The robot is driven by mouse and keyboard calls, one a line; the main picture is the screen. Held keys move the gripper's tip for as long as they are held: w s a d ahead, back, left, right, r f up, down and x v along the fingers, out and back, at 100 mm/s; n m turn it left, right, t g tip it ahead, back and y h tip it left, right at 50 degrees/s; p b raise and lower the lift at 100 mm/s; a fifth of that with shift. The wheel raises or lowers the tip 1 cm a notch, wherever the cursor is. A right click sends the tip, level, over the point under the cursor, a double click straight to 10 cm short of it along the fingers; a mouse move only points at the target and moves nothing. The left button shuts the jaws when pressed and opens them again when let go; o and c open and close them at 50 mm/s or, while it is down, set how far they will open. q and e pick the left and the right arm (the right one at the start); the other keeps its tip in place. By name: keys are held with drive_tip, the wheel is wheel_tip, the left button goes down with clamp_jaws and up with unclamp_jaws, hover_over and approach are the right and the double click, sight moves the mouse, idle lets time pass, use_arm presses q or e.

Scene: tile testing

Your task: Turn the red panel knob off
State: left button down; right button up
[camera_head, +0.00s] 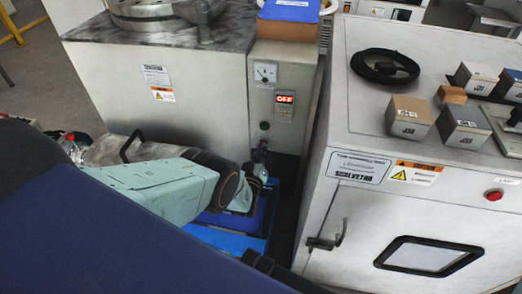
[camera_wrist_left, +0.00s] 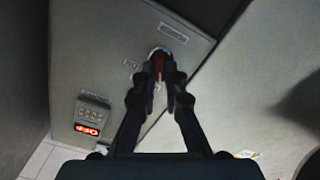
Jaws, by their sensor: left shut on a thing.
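The grey control panel (camera_head: 263,105) is on the front of the machine at centre. Its red display (camera_head: 285,98) reads OFF in the head view. It also shows upside down in the left wrist view (camera_wrist_left: 88,130). The red knob (camera_wrist_left: 159,63) sits on a round pale base between my left fingertips. My left gripper (camera_wrist_left: 161,78) is shut on it. My right gripper is not seen.
A white cabinet (camera_head: 330,215) with a latch and window stands close at right. Several small boxes (camera_head: 408,116) and a black cable coil (camera_head: 384,66) lie on it. A blue crate (camera_head: 225,238) is below my left arm. A dial gauge (camera_head: 265,72) is above the display.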

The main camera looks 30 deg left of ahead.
use_arm(q)
drive_tip(key=shift+n, duration=0.3)
drive_tip(key=c, duration=1.4)
unclamp_jaws()
drive_tip(key=shift+v, duration=6.05)
drive_tip(key=shift+s+f, duration=0.1)
